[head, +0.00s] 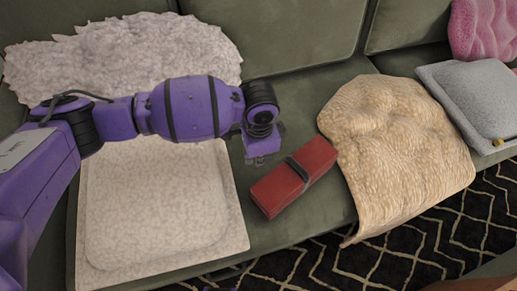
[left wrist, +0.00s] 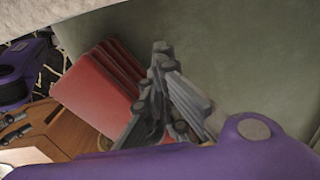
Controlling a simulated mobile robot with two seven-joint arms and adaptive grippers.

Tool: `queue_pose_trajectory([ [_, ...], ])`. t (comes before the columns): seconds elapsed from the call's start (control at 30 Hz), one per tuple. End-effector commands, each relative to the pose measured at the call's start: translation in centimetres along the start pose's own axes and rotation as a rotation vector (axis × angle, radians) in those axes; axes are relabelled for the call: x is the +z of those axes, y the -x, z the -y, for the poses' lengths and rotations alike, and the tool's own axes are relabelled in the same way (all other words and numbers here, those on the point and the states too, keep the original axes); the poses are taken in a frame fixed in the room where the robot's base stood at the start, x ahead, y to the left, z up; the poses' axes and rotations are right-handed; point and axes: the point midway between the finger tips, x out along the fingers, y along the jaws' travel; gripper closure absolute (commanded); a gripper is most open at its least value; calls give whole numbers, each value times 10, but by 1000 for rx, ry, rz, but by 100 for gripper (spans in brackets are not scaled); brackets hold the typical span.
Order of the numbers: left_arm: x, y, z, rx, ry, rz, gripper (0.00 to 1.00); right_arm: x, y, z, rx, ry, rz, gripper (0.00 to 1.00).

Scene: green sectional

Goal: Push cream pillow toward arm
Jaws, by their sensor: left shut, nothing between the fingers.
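A cream, square, flat pillow (head: 160,225) lies on the seat at the left of the head view, partly under my left arm. A shaggy off-white pillow (head: 130,45) leans on the backrest behind it. I cannot tell which of them the task means. My left gripper (head: 262,158) is shut and empty, above the seat just right of the square pillow and left of the red bundle. The wrist view shows its fingers (left wrist: 165,95) close together, with a pale edge at the top left. My right gripper is not in view.
A red strapped bundle (head: 293,180) lies on the green sofa seat (head: 305,222); it also shows in the left wrist view (left wrist: 100,90). A tan, rumpled textile (head: 395,150), a grey pillow (head: 470,100) and a pink pillow (head: 485,28) are to the right. A patterned rug (head: 420,250) lies in front.

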Motion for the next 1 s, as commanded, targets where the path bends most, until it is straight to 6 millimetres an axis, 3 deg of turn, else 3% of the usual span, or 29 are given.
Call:
queue_pose_trajectory([
  [0.1,3,-24,1,-1,1,3,100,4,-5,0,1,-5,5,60],
  [0.33,34,-19,1,-2,0,1,100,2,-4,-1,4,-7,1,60],
  [0.8,40,-19,0,-1,0,-1,100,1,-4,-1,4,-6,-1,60],
  [1.0,60,-14,1,-3,4,2,100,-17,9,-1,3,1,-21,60],
])
